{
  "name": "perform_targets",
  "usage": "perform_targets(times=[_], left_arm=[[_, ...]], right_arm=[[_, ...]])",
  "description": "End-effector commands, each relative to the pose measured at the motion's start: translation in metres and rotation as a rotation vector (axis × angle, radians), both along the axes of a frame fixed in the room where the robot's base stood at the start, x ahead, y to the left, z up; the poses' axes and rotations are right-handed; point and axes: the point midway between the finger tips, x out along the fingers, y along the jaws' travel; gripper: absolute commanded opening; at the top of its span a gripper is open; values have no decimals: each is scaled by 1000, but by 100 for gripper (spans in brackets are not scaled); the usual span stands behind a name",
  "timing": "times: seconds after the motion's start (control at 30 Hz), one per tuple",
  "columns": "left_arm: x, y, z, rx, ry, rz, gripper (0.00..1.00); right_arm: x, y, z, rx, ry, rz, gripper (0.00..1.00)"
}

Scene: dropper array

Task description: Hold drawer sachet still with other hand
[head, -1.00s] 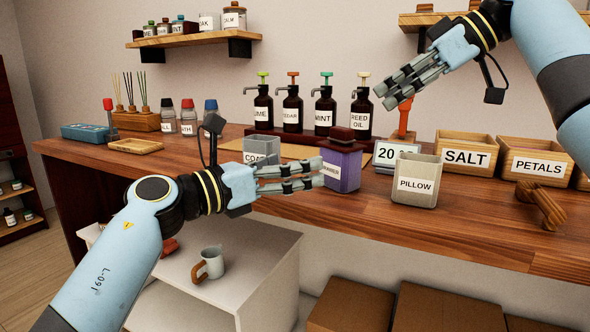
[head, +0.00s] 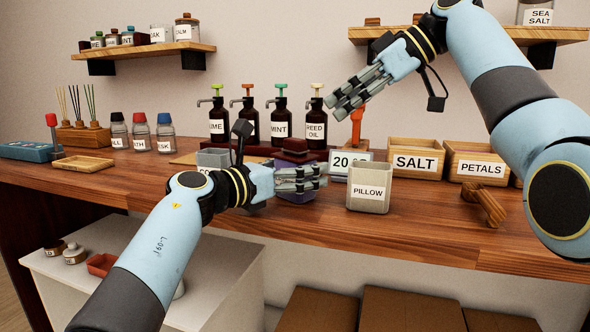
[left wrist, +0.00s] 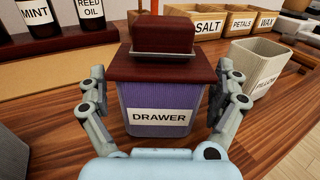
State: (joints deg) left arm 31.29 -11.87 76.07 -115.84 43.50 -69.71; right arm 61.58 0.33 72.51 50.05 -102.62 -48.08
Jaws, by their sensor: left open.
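The purple drawer sachet (left wrist: 158,97), labelled DRAWER, stands upright on the counter in the left wrist view. A dark red wooden block (left wrist: 163,33) on a flat dark board (left wrist: 150,68) covers its top. In the head view the sachet (head: 297,195) is mostly hidden behind my left gripper (head: 322,179). My left gripper (left wrist: 166,98) is open, with one finger on each side of the sachet; I cannot tell whether they touch it. My right gripper (head: 338,108) is in the air above the counter, near the pump bottles; whether its fingers are apart is unclear.
The PILLOW container (head: 370,187) stands just right of the sachet. A grey container (head: 212,158) is to its left. Pump bottles (head: 281,124), a number display (head: 350,162) and the SALT box (head: 415,160) are behind. A wooden handle-like piece (head: 485,203) lies at right.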

Motion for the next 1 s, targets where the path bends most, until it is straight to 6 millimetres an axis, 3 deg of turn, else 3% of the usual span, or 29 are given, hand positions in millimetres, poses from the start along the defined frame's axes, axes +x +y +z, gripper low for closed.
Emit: perform_targets(times=[0.23,0.63,1.0], left_arm=[[0,0,0,0,0,0,95],[0,0,0,0,0,0,43],[0,0,0,0,0,0,40]], right_arm=[[0,0,0,0,0,0,38],[0,0,0,0,0,0,38],[0,0,0,0,0,0,38]])
